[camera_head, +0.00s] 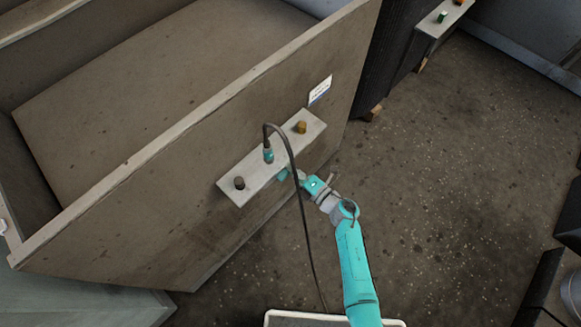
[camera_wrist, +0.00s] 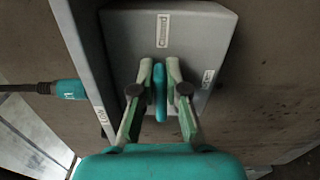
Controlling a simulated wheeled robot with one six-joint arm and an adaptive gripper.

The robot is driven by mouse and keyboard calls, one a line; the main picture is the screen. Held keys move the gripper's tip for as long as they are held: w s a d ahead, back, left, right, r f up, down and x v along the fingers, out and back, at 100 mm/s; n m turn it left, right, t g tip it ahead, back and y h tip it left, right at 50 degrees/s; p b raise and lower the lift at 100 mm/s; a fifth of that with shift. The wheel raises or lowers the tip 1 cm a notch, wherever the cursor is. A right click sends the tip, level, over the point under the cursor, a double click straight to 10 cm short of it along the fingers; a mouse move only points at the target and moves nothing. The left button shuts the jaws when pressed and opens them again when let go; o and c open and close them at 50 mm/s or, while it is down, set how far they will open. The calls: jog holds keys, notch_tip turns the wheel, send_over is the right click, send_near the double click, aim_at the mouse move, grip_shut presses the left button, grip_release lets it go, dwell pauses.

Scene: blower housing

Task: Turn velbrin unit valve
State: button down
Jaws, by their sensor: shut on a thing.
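The valve handle is a narrow teal bar (camera_wrist: 160,98) on the face of a grey box (camera_wrist: 205,28) in the wrist view. My gripper (camera_wrist: 160,72) has one finger on each side of the handle and is shut on it. The handle lies along the line of the fingers, upright in the picture. In the head view my gripper (camera_head: 291,177) reaches the lower edge of the grey panel box (camera_head: 232,193) on the large brown housing. There the handle is hard to tell from my teal gripper.
A black cable with a teal plug (camera_head: 268,154) arches from the panel and hangs across my wrist. A dark knob (camera_head: 239,183) and an amber knob (camera_head: 301,127) sit on the same panel. The brown housing wall (camera_head: 150,205) rises behind. Speckled floor (camera_head: 450,170) is open at right.

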jog(key=shift+m, duration=0.5)
jog(key=c, duration=1.2)
grip_release()
jog(key=shift+f, duration=0.1)
jog(key=v, duration=1.2)
jog(key=s+d+r+m+t+h, duration=0.1)
jog(key=s+d+r+m+h, duration=0.3)
jog(key=s+r+m, duration=0.3)
jog(key=s+d+r+m+t+h, duration=0.1)
jog(key=s+d+r+m+h, duration=0.3)
jog(key=s+r+m, duration=0.3)
jog(key=s+d+r+m+t+h, duration=0.1)
jog(key=s+d+r+m+h, duration=0.4)
jog(key=s+m, duration=0.9)
jog(key=shift+s+r+t+h, duration=0.2)
jog(key=shift+s+r, duration=0.35)
jog(key=shift+s, duration=0.5)
jog(key=shift+s+r+t+h, duration=0.15)
jog(key=shift+s+r, duration=0.35)
jog(key=shift+s, duration=0.55)
jog(key=shift+s+r+t+h, duration=0.1)
jog(key=shift+s+r+h, duration=0.15)
jog(key=shift+s+r, duration=0.55)
